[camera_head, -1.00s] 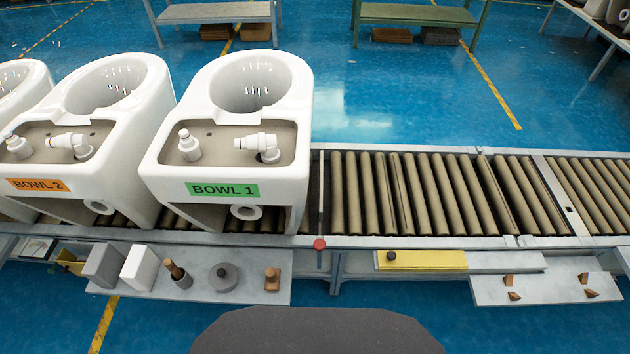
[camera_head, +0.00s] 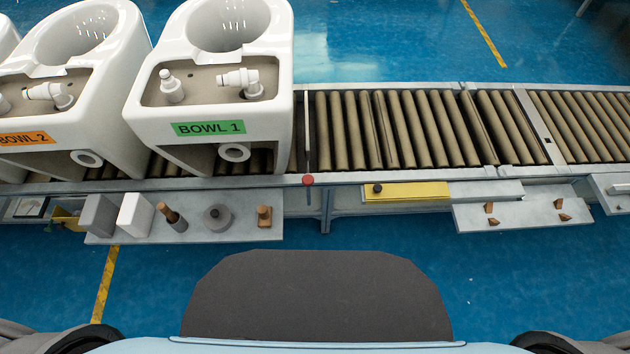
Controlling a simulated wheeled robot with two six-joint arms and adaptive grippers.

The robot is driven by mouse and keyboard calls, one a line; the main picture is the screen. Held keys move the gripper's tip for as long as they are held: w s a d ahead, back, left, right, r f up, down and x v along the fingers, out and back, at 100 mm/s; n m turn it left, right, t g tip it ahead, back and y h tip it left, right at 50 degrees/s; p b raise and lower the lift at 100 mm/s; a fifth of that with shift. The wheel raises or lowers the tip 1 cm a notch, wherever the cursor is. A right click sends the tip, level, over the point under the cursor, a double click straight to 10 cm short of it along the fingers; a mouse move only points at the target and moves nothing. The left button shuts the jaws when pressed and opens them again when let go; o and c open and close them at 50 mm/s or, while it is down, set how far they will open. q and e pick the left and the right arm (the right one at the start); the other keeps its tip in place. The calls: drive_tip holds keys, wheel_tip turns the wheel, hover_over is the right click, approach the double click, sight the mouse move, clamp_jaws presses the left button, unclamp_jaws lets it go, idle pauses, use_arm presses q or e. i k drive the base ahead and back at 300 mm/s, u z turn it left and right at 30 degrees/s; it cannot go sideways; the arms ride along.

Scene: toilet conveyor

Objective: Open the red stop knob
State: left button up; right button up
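The red stop knob (camera_head: 308,180) is a small red disc on the front rail of the conveyor, just right of the toilet marked BOWL 1. A thin upright stop plate (camera_head: 308,130) stands across the rollers behind it. The BOWL 1 toilet (camera_head: 212,90) sits on the rollers left of the plate, with a narrow gap between them. Neither of my grippers is in view; only parts of my own body show at the bottom edge, well short of the knob.
The BOWL 2 toilet (camera_head: 75,85) stands left of BOWL 1. A shelf (camera_head: 265,232) with blocks and tools hangs below the rail, left of the knob. A yellow panel (camera_head: 415,191) with a dark knob and another shelf (camera_head: 525,214) are to the right. The rollers right of the plate are empty.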

sight(308, 180)
drive_tip(key=z, duration=0.5)
drive_tip(key=k, duration=1.1)
drive_tip(key=z, duration=0.4)
drive_tip(key=i, duration=0.7)
drive_tip(key=z, duration=0.25)
